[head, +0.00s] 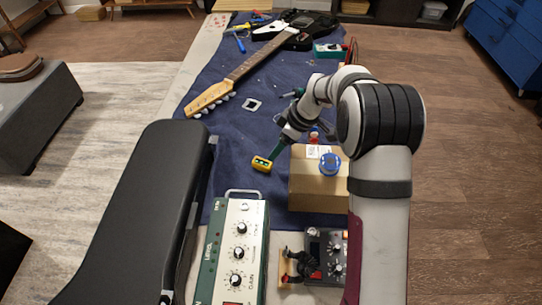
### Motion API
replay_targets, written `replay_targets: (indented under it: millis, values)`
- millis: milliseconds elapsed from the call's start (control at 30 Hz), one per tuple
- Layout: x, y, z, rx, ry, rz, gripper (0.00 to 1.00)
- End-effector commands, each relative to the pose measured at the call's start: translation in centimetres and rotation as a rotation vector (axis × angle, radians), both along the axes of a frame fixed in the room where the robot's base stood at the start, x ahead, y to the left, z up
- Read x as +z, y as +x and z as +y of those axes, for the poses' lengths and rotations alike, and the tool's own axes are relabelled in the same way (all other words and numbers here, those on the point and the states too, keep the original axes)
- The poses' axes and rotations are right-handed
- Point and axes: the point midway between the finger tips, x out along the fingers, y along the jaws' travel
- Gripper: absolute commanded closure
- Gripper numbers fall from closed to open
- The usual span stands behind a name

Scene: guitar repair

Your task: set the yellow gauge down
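The yellow gauge (261,164) is a small yellow block with a dark face, near the middle of the head view, just left of the cardboard box. My gripper (270,158) reaches down to it from the upper right, and its dark green fingers end at the gauge. The gripper looks shut on the gauge, though the fingertips are small here. I cannot tell whether the gauge touches the blue cloth (236,142) below it or hangs a little above.
The cardboard box (318,188) with a blue round item (330,163) on top stands right of the gauge. A green amplifier unit (238,250) and a black case (145,210) lie nearer. An electric guitar (240,72) lies farther back. Cloth left of the gauge is clear.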

Motion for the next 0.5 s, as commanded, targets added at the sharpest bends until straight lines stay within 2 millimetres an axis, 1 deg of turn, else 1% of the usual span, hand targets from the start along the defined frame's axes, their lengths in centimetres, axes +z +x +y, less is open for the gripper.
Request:
replay_targets:
  millis: [33,100,267,333,367,433,467,500]
  values:
    - [0.7,-0.1,-0.3,0.000,-0.001,-0.002,0.33]
    - [1.3,-0.2,-0.5,0.000,0.000,-0.001,0.33]
    - [1.8,-0.4,-0.7,-0.007,-0.001,0.004,0.33]
    - [3.3,-1.7,-1.0,-0.068,0.004,0.033,0.33]
    - [4.4,-2.8,-1.2,-0.120,0.006,0.056,0.33]
    - [7.7,-7.1,-2.1,-0.304,0.011,0.144,0.33]
    - [9.1,-9.5,-2.6,-0.405,0.011,0.190,0.33]
    - [10.7,-13.0,-3.3,-0.549,0.010,0.252,0.33]
